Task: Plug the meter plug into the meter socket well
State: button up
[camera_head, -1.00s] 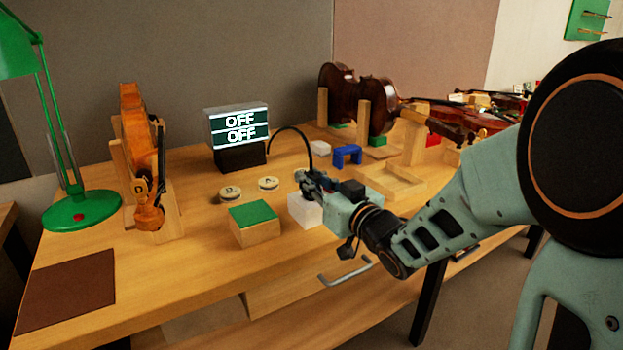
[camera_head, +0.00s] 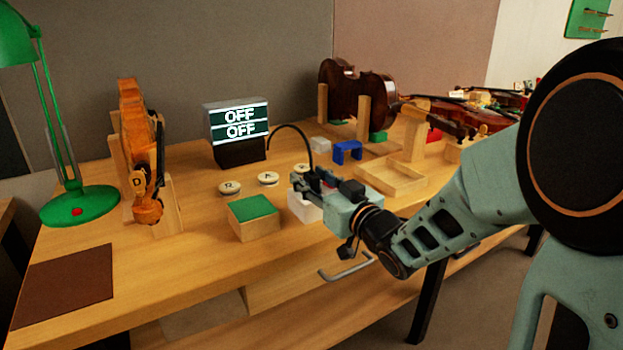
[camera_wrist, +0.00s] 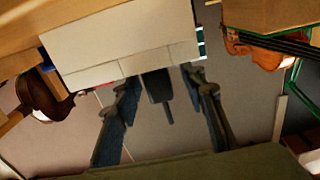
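The white block (camera_head: 303,208), which I take for the socket well, stands near the front of the bench. It also fills the top of the upside-down wrist view (camera_wrist: 120,50). The dark meter plug (camera_wrist: 157,87) stands against its top face there, with the cable leading away; how deep it sits is hidden. My gripper (camera_head: 305,181) is over the block. In the wrist view its fingers (camera_wrist: 160,85) are spread either side of the plug, with gaps visible. The meter (camera_head: 238,131) reads OFF on both lines; its black cable (camera_head: 288,127) arcs to my gripper.
A green-topped wooden block (camera_head: 254,217) stands just left of the white block. Round lettered discs (camera_head: 268,179) lie behind it. A blue bracket (camera_head: 347,152) and wooden tray (camera_head: 392,177) are behind my gripper. A violin (camera_head: 140,150) stands at left.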

aim_at(317, 182)
jog(key=v, duration=0.7)
jog(key=shift+s+d, duration=0.15)
jog(key=shift+s, duration=0.05)
dwell(0.4)
